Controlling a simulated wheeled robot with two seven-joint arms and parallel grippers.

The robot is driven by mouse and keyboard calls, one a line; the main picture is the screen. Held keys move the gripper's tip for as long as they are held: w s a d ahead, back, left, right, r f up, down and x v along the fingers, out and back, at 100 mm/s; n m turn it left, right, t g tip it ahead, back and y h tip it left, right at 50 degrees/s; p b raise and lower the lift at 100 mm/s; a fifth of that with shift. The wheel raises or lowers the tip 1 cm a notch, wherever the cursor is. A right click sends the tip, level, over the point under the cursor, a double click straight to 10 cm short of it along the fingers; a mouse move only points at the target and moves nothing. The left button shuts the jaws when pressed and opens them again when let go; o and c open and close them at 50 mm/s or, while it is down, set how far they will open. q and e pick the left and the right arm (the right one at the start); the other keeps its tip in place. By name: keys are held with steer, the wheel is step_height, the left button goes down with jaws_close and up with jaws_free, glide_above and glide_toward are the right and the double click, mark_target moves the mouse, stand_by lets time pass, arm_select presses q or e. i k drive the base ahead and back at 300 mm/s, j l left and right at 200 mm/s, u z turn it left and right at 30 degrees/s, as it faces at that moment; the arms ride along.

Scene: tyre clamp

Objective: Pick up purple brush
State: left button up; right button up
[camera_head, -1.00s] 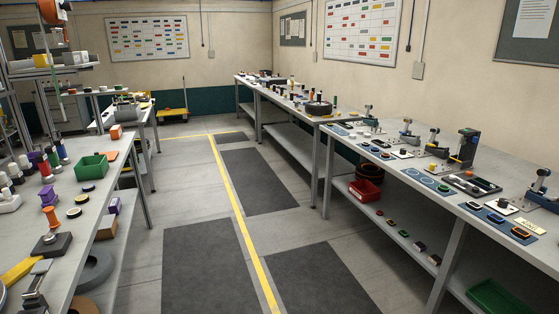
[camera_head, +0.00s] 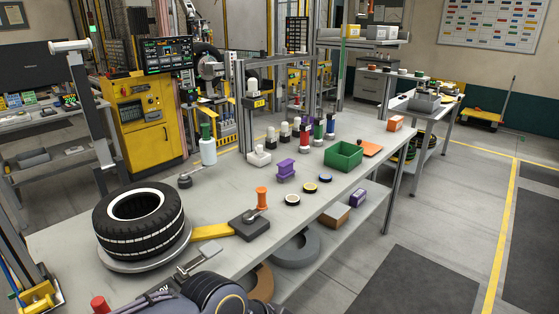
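A purple piece (camera_head: 286,170), blocky with a narrower waist, stands on the grey workbench (camera_head: 335,205) near its middle. I cannot tell if it has bristles. A small purple part (camera_head: 307,122) also shows among the upright bottles behind it, partly hidden. Neither of my grippers is in view. A dark rounded part at the bottom edge looks like my arm, well short of the purple piece.
A tyre (camera_head: 139,222) lies at the bench's left end. A yellow-handled tool (camera_head: 212,232), an orange spool (camera_head: 262,198), a black block (camera_head: 249,224), a green bin (camera_head: 343,155) and several bottles share the bench. Open floor lies to the right.

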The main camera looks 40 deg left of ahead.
mark_target(286, 172)
steer(key=i+u, duration=0.15)
steer(key=i, duration=0.6)
steer(key=i+l+u, duration=0.15)
steer(key=i, duration=0.55)
steer(key=i+u, duration=1.15)
steer(key=u, duration=0.15)
steer(key=i+l+u, duration=0.15)
steer(key=u, duration=0.2)
steer(key=i, duration=0.1)
